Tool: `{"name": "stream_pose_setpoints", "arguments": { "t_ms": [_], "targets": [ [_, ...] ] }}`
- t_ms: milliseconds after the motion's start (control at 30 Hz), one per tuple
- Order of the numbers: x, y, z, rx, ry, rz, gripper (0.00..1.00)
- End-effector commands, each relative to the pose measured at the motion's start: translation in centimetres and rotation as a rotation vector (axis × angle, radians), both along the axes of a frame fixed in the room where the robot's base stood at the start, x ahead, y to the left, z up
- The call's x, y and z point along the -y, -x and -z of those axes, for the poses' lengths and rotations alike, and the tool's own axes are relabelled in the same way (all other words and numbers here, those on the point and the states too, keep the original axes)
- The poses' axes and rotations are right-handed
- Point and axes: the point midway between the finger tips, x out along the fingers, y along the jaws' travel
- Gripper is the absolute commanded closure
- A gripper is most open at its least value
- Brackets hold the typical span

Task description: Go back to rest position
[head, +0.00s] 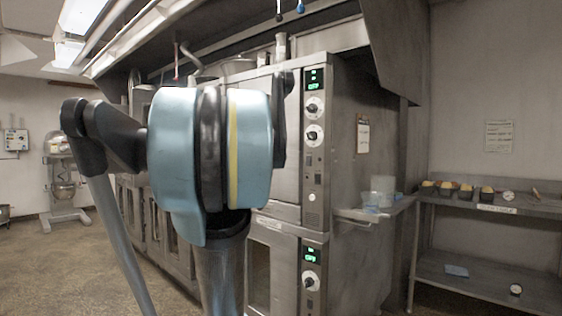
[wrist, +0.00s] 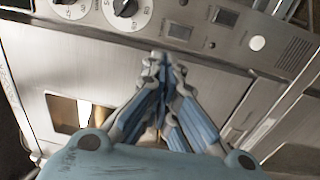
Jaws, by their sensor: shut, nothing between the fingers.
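My gripper (wrist: 165,68) shows in the wrist view with its blue-padded fingers drawn together at the tips and nothing between them. It points at the steel front of an oven, just below the control knobs; I cannot tell whether the tips touch it. In the head view my blue and black arm fills the middle and hides part of the oven stack (head: 346,180). The gripper's fingers cannot be made out there.
A steel table (head: 480,207) at the right holds several loaf tins (head: 447,188) and a small dial (head: 508,196). A shelf with clear tubs (head: 380,190) juts from the oven's side. A mixer (head: 62,180) stands at the far left. The floor (head: 55,262) at left is open.

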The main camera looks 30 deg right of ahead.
Motion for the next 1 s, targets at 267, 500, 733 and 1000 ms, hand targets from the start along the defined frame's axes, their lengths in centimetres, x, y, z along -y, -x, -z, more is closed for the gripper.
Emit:
{"name": "stream_pose_setpoints", "arguments": {
  "t_ms": [267, 500, 733, 1000],
  "targets": [
    [-0.6, 0.3, -0.1, 0.000, 0.000, 0.000, 1.00],
    [-0.6, 0.3, -0.1, 0.000, 0.000, 0.001, 1.00],
    [-0.6, 0.3, 0.1, 0.002, -0.005, 0.001, 1.00],
    [-2.9, 3.1, 7.8, 0.055, -0.241, 0.016, 1.00]
  ]
}}
